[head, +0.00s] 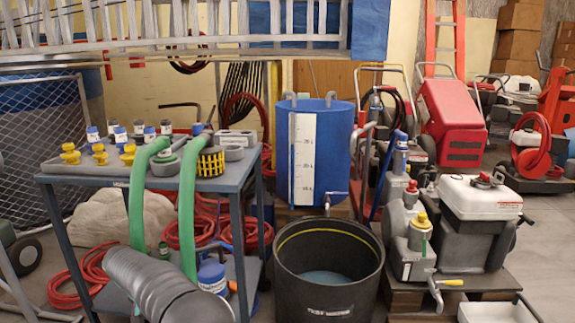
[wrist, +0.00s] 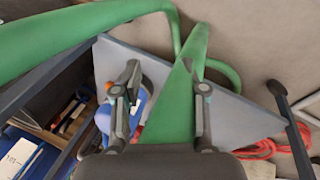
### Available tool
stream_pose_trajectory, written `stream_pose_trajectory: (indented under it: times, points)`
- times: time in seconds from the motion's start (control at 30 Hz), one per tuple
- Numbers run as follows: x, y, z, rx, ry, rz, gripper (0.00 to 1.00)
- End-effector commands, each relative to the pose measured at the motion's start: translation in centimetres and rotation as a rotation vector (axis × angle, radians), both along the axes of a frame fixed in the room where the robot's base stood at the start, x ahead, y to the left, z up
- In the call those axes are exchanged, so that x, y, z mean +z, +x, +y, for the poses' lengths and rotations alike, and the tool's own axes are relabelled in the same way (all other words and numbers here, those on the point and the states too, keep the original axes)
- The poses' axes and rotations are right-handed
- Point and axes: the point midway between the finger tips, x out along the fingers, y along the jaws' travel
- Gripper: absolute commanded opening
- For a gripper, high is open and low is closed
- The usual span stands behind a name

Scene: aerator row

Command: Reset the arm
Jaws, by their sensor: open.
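My gripper (wrist: 166,82) shows in the wrist view with its two dark fingers spread apart. A green hose (wrist: 178,105) shows between and beyond the fingers; I cannot tell whether they touch it. A blue and white container (wrist: 142,108) shows partly behind the left finger. In the head view I cannot make out my gripper. There the green hose (head: 188,205) hangs in two lengths over the front of a grey table (head: 80,184).
Yellow fittings (head: 70,153) and several small jars stand on the table. A ribbed grey duct (head: 160,285) is in front. A black tub (head: 328,270) stands below a blue tank (head: 335,150). A pump (head: 408,245) and a white-topped machine (head: 480,198) are at the right. Red hose (wrist: 262,148) lies near.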

Motion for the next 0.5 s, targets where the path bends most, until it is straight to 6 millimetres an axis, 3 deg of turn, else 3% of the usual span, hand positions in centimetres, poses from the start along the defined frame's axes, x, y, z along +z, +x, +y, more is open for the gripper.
stream_pose_trajectory:
  times: [0.5]
  points:
    - [11.7,-3.7,-16.1,0.187,0.112,0.114,0.42]
